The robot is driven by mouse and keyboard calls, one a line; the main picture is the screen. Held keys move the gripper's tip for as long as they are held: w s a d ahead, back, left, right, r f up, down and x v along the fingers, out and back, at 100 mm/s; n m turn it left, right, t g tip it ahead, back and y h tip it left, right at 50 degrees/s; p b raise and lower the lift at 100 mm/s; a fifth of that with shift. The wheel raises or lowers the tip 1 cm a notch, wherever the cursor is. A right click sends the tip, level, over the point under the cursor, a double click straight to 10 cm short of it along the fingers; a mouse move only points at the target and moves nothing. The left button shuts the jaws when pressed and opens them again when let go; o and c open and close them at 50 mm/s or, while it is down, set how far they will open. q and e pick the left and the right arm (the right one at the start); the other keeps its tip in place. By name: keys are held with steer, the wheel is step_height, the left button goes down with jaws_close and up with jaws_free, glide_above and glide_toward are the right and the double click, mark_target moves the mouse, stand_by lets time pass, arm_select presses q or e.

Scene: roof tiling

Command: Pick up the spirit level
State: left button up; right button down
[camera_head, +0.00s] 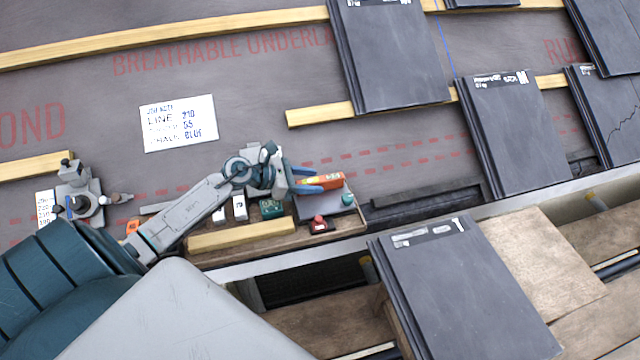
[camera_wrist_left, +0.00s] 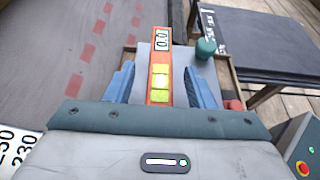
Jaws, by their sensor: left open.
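The spirit level is a slim orange bar with yellow-green vials (camera_wrist_left: 160,82) and a white label with dark marks at its far end. In the head view its orange body (camera_head: 322,181) shows at the right end of a wooden tray, over a grey plate (camera_head: 340,205). My left gripper (camera_head: 306,180) is open, with its blue fingers on either side of the level. In the left wrist view the gripper (camera_wrist_left: 160,72) shows gaps between both fingers and the bar. The level's near end is hidden by the gripper body. My right gripper is not in view.
The wooden tray (camera_head: 275,245) also holds a wood block (camera_head: 241,235), a green item (camera_head: 271,208) and a red-topped item (camera_head: 319,224). Dark tiles (camera_head: 390,55) lie above and to the right. A tile (camera_head: 465,290) lies below right. Underlay around the white sign (camera_head: 179,123) is clear.

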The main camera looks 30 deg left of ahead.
arm_select(q)
steer(key=shift+w+d+f, duration=0.2)
steer(key=shift+w+d, duration=0.15)
steer(key=shift+w, duration=0.05)
steer(key=shift+c, duration=0.4)
jaws_close()
